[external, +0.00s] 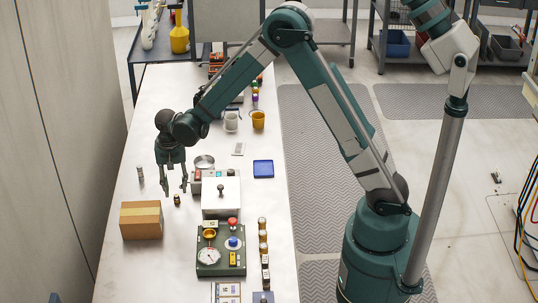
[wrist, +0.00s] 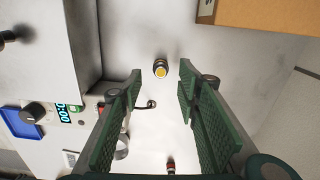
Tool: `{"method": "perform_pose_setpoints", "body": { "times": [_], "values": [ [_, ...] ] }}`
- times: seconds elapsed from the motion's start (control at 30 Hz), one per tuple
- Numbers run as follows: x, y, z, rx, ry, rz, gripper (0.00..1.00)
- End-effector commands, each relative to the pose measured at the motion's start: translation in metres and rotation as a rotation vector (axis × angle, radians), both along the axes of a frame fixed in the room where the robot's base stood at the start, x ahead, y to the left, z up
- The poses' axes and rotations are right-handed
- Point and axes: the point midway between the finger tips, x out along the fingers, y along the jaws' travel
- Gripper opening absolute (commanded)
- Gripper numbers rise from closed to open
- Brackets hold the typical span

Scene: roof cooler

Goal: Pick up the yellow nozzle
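A small round piece with a yellow centre and dark rim (wrist: 160,68), which looks like the yellow nozzle, stands on the white table in the wrist view. It lies just beyond my fingertips, between their lines. In the external view it seems to be the small dark piece (external: 177,200), where its yellow hardly shows. My gripper (external: 175,189) points down just behind it, fingers spread. In the wrist view the gripper (wrist: 161,80) is open with nothing between its green ribbed fingers.
A cardboard box (external: 142,220) stands to the left front of the nozzle. A white box with a knob (external: 220,198) stands to its right. A small vial (external: 141,176) stands to the left. A green panel (external: 221,258) lies in front. Bare table surrounds the nozzle.

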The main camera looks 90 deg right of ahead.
Motion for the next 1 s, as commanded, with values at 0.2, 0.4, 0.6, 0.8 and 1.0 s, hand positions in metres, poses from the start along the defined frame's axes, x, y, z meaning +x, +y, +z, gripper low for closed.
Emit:
{"method": "perform_pose_setpoints", "body": {
  "times": [0.2,0.4,0.6,0.8,1.0],
  "values": [
    [0.001,0.0,-0.019,0.0,0.0,0.0,0.33],
    [0.001,0.0,-0.037,0.0,0.0,0.0,0.33],
    [0.001,0.0,-0.046,0.0,0.0,0.0,0.33],
    [0.001,0.0,-0.046,0.0,0.0,0.0,0.33],
    [0.001,0.0,-0.046,0.0,0.0,0.0,0.33]
  ]
}}
